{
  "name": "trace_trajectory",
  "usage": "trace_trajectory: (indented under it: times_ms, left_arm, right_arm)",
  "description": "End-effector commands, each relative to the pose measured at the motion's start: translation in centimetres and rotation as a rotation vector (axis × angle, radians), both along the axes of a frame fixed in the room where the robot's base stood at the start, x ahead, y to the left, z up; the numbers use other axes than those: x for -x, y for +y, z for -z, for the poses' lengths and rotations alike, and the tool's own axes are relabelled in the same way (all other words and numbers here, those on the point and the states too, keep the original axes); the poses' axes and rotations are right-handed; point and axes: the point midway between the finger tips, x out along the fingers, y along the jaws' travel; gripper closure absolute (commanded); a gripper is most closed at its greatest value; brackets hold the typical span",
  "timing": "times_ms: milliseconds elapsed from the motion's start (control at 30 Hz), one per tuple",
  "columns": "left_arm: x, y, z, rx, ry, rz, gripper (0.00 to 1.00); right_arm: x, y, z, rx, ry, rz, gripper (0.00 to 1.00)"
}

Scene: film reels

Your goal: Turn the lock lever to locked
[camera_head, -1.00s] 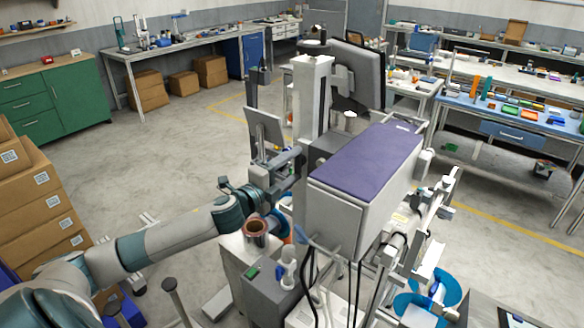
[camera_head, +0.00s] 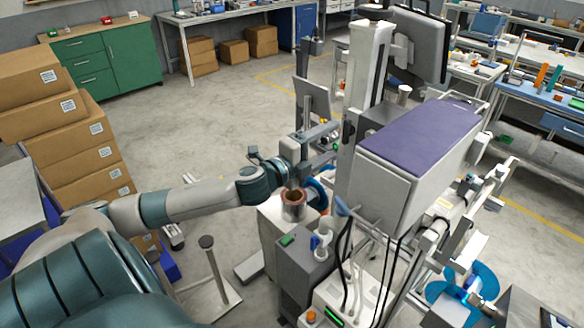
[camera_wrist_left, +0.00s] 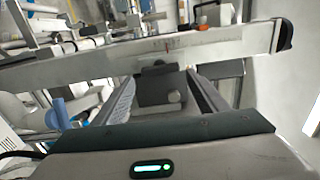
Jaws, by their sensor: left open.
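My left gripper (camera_head: 322,136) reaches in from the left to the near side of a tall grey and white machine (camera_head: 388,200) with a purple top. In the left wrist view the gripper (camera_wrist_left: 165,78) has its dark fingers apart, with a dark block (camera_wrist_left: 158,92) and round knob showing between them. A long grey bar (camera_wrist_left: 110,68) with a black end crosses just beyond the fingers. I cannot tell contact. A blue-grey handle (camera_head: 344,207) sits low on the machine. I cannot tell for sure which part is the lock lever, or its position. My right gripper is not in view.
A copper-rimmed can (camera_head: 293,204) stands just below my left wrist. Blue reels (camera_head: 460,282) and black cables are at the machine's lower part. Cardboard boxes (camera_head: 75,150) are stacked at left. Open floor (camera_head: 225,110) lies behind the arm.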

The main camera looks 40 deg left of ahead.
Motion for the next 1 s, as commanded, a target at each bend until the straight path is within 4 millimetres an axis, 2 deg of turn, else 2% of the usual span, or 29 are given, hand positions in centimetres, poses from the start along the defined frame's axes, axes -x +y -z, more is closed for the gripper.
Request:
trace_trajectory:
  times_ms: [33, 333, 1000]
  left_arm:
    - [0.7, -0.1, 0.4, -0.001, 0.002, 0.003, 0.34]
    - [3.9, 0.2, 0.4, -0.002, 0.003, 0.003, 0.34]
    - [9.8, 0.6, 0.2, -0.001, 0.002, 0.002, 0.34]
  right_arm:
    - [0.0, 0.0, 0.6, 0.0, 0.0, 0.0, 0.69]
    - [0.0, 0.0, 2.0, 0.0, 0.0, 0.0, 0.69]
    - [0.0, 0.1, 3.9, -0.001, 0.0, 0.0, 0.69]
